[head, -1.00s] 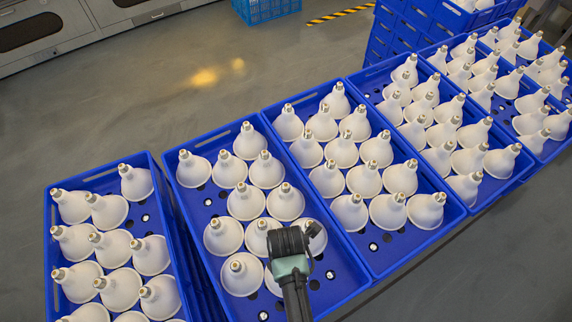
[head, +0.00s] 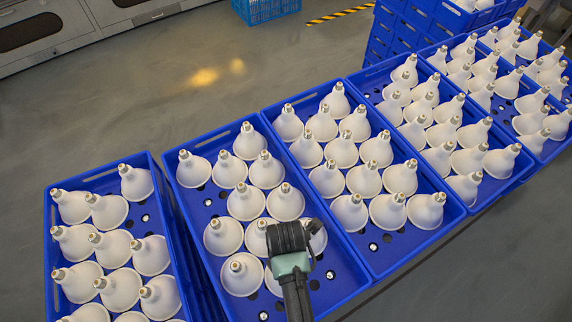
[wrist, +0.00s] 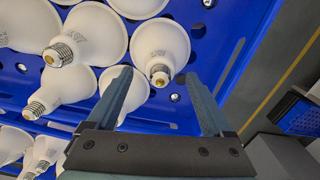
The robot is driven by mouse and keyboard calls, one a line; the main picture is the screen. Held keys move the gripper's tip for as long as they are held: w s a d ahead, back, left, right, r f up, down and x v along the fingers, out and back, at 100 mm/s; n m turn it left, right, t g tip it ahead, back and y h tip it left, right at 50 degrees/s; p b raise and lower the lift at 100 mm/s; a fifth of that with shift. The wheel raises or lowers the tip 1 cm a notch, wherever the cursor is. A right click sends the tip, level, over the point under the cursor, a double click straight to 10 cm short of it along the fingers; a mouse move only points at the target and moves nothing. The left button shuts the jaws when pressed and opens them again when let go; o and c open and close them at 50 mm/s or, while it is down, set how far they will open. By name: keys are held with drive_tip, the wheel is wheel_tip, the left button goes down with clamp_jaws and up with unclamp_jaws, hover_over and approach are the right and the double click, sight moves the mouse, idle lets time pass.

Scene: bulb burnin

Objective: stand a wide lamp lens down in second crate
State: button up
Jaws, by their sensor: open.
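White wide lamps with metal screw bases stand lens down in blue crates. The second crate from the left (head: 345,285) holds several in rows, with bare holes along its near right part. My gripper (wrist: 161,72) is over this crate; in the head view my dark wrist (head: 288,238) hides its fingers and part of the lamps below. In the wrist view the open fingers flank the screw base of one lamp (wrist: 158,42), which stands upright; I cannot tell whether they touch it. The same lamp seems to show partly beside my wrist in the head view (head: 319,243).
A leftmost crate (head: 49,222) has lamps and some bare holes. A third crate (head: 373,268) and further crates with lamps run off to the right. Stacked blue crates (head: 381,37) stand behind. Neighbouring lamps crowd the left of my fingers in the wrist view.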

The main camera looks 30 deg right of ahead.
wheel_tip(320, 180, up, 10)
drive_tip(key=shift+f, duration=0.2)
drive_tip(key=w+a+r+m+t+h, duration=0.1)
drive_tip(key=w+r+m+t, duration=0.45)
drive_tip(key=w+r, duration=0.7)
drive_tip(key=w+r+m+t+h, duration=0.1)
drive_tip(key=w+r+m+t, duration=0.5)
drive_tip(key=r, duration=1)
drive_tip(key=s+a+r+m+t, duration=0.15)
drive_tip(key=r+t, duration=0.25)
drive_tip(key=r, duration=0.6)
drive_tip(key=a+r+m+t, duration=0.2)
drive_tip(key=a+r+t, duration=0.15)
drive_tip(key=r, duration=0.65)
drive_tip(key=a+r+m+t, duration=0.15)
drive_tip(key=r+t, duration=0.25)
drive_tip(key=r, duration=0.6)
drive_tip(key=s+a+r+m+t+y, duration=0.1)
drive_tip(key=s+r+m+t+y, duration=0.1)
drive_tip(key=s+r, duration=0.5)
wheel_tip(320, 180, up, 2)
drive_tip(key=shift+s+a+m+t, duration=0.35)
drive_tip(key=shift+m+t, duration=0.4)
drive_tip(key=shift+t, duration=0.45)
